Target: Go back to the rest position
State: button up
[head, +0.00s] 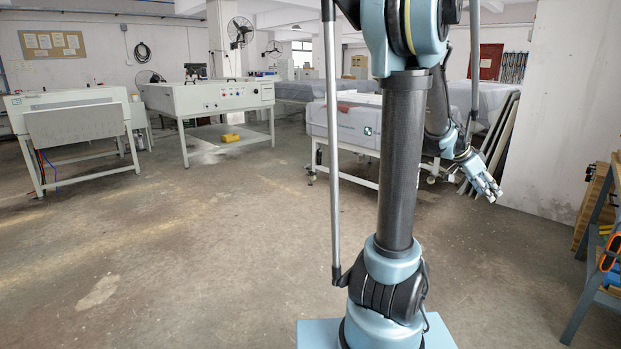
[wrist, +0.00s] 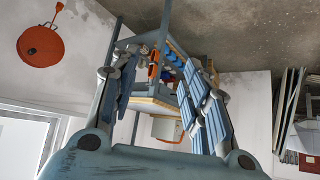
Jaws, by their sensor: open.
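My gripper (head: 487,188) is at the right in the head view, beyond my upright arm, held in the air and pointing down to the right. In the wrist view my gripper (wrist: 160,95) shows its two blue padded fingers spread apart with a gap between them. Nothing is between the fingers. The finger gap is hard to see in the head view because of the angle.
A shelf or bench (head: 590,290) with tools stands at the right edge, near my gripper's side. Dark panels (head: 498,135) lean against the white wall behind the gripper. White machines (head: 212,97) stand at the back. The floor (head: 180,250) at left and centre is clear.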

jog(key=a+f+n+t+y, duration=0.15)
jog(key=a+n, duration=0.35)
jog(key=a, duration=0.9)
jog(key=s+a+f+n+y, duration=0.2)
jog(key=s+a+f+n, duration=0.1)
jog(key=a, duration=0.6)
jog(key=s+a+f+n+y, duration=0.2)
jog(key=s+a+f+n, duration=0.2)
jog(key=a, duration=0.5)
jog(key=s+a+f+n+y, duration=0.3)
jog(key=s+a+n, duration=0.3)
jog(key=s+a, duration=0.2)
jog(key=shift+a+f+t, duration=0.15)
jog(key=shift+a+t, duration=0.3)
jog(key=shift+a, duration=0.5)
jog(key=shift+c, duration=1)
